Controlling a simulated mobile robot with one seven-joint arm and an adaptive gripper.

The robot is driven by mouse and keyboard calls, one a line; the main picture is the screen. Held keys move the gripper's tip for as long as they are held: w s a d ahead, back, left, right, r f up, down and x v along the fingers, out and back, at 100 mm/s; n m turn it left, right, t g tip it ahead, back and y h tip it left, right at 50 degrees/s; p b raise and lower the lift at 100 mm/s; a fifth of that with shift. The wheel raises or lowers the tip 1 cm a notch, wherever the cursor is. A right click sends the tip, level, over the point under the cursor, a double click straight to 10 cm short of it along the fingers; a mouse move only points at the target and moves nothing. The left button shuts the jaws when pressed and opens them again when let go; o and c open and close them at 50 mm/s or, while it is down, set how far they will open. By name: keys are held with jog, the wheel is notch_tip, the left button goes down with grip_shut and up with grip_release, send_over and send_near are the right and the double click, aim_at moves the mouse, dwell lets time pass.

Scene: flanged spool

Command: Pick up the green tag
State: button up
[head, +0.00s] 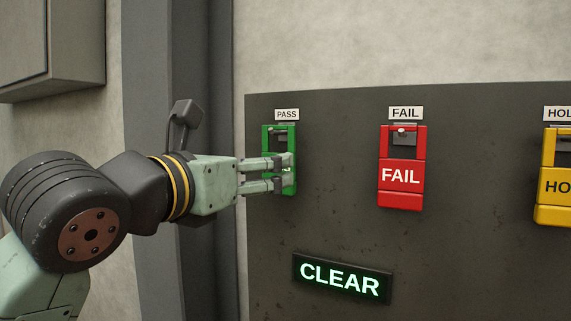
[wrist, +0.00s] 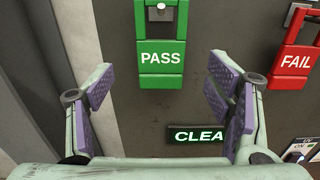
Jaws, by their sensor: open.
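The green tag (head: 279,135) hangs on the dark board under a PASS label, at the board's left side. In the head view my gripper (head: 285,172) overlaps its lower part and hides some of it. In the wrist view the green tag (wrist: 162,70) shows its word PASS and hangs from a hook at the top. My gripper (wrist: 165,90) is open and empty, with its purple-padded fingers spread left and right. In that picture the tag's lower edge lies just above and between the fingertips. I see no contact with the tag.
A red FAIL tag (head: 401,175) hangs to the right, and a yellow tag (head: 554,188) is cut by the right edge. A lit CLEAR sign (head: 342,278) sits lower on the board. A grey column (head: 170,90) and wall box (head: 50,45) stand left.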

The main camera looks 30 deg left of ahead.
aim_at(289, 191)
jog(key=w+p, duration=0.1)
jog(key=w, duration=0.1)
jog(key=w+p, duration=0.1)
jog(key=w, duration=0.1)
jog(key=w+p, duration=0.1)
jog(key=w, duration=0.2)
jog(key=shift+a+r, duration=0.15)
jog(key=shift+r, duration=0.25)
jog(key=shift+w+f, duration=0.15)
jog(key=shift+w, duration=0.2)
jog(key=shift+c, duration=0.2)
jog(key=c, duration=1.1)
